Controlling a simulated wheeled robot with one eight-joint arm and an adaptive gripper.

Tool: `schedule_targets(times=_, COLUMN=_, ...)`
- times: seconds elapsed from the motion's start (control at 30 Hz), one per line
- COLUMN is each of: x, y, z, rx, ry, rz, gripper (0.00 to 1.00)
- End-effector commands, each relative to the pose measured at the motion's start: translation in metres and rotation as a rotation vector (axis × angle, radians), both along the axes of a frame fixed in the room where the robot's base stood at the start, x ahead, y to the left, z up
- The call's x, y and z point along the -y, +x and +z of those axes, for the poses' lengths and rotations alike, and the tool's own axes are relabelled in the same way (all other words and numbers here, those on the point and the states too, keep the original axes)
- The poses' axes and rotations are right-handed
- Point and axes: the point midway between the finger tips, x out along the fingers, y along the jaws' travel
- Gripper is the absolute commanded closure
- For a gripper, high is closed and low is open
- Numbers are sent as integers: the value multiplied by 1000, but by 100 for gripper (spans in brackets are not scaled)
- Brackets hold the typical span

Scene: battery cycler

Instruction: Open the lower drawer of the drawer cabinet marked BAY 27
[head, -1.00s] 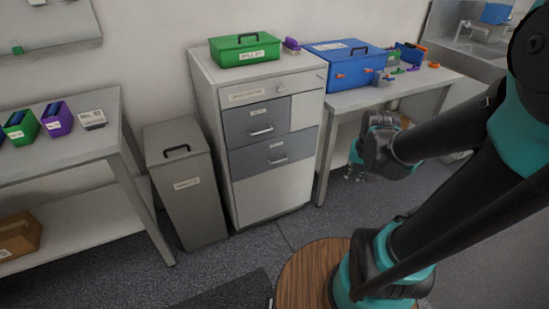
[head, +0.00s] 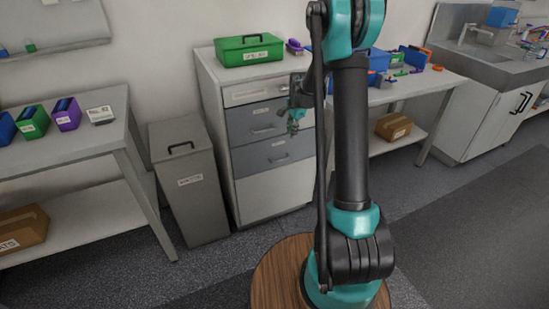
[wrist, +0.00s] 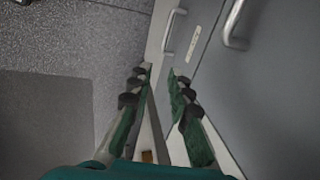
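The drawer cabinet (head: 270,200) is white with two grey drawer fronts and stands against the wall. Its labels are too small to read, so I cannot confirm BAY 27. The lower grey drawer (head: 250,161) looks shut; its bar handle shows in the wrist view (wrist: 171,35). The upper grey drawer (head: 243,127) also looks shut. My gripper (head: 293,128) hangs in front of the cabinet's right side. In the wrist view its fingers (wrist: 160,71) are apart with nothing between them, short of the lower handle. My arm hides the cabinet's right edge.
A green case (head: 248,50) sits on the cabinet. A grey lidded bin (head: 190,190) stands close on the left, beside a bench (head: 75,148). Another bench (head: 430,85) stands right. Open floor lies in front of the cabinet.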

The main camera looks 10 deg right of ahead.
Motion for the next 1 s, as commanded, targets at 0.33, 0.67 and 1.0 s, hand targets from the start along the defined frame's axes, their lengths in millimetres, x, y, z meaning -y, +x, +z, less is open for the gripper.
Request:
schedule_targets(times=0.33, x=-2, y=15, z=-27, rx=-10, ry=11, rz=-43, gripper=81)
schedule_targets(times=0.67, x=-6, y=26, z=-84, rx=-9, ry=10, rz=-41, gripper=81)
schedule_targets(times=1.0, x=-9, y=37, z=-142, rx=-9, ry=10, rz=-41, gripper=81)
